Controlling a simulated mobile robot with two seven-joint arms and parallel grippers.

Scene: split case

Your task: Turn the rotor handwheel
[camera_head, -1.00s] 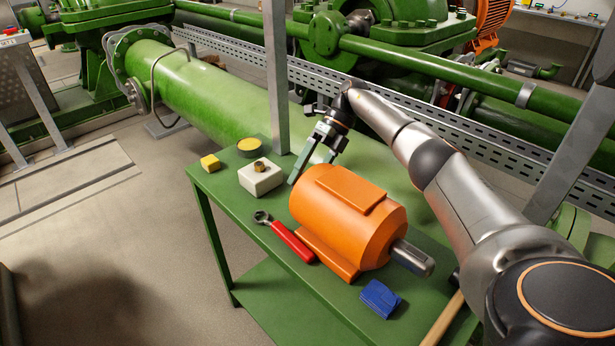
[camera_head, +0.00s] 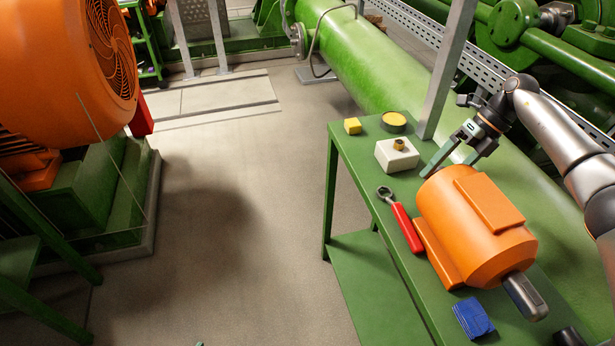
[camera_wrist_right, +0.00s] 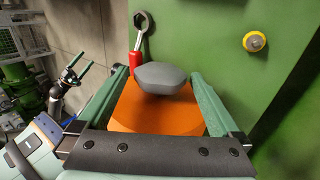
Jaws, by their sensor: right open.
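The orange rotor housing (camera_head: 472,230) lies on the green table, with a grey shaft end (camera_head: 525,297) towards me. No spoked wheel shows clearly on it. My right gripper (camera_head: 446,166) is open at the housing's far end. In the right wrist view, its two green fingers (camera_wrist_right: 172,100) stand apart on either side of a grey rounded disc (camera_wrist_right: 162,77) in front of an orange body (camera_wrist_right: 155,115). I cannot tell whether the fingers touch the disc. My left gripper (camera_wrist_right: 76,70) shows small at the left of that view, its fingers apart and empty.
On the green table (camera_head: 345,185) are a red-handled wrench (camera_head: 406,226), white block (camera_head: 396,155), yellow block (camera_head: 352,126), yellow-topped round piece (camera_head: 394,121) and blue block (camera_head: 473,317). A grey post (camera_head: 447,70) rises behind. The floor left of the table is clear.

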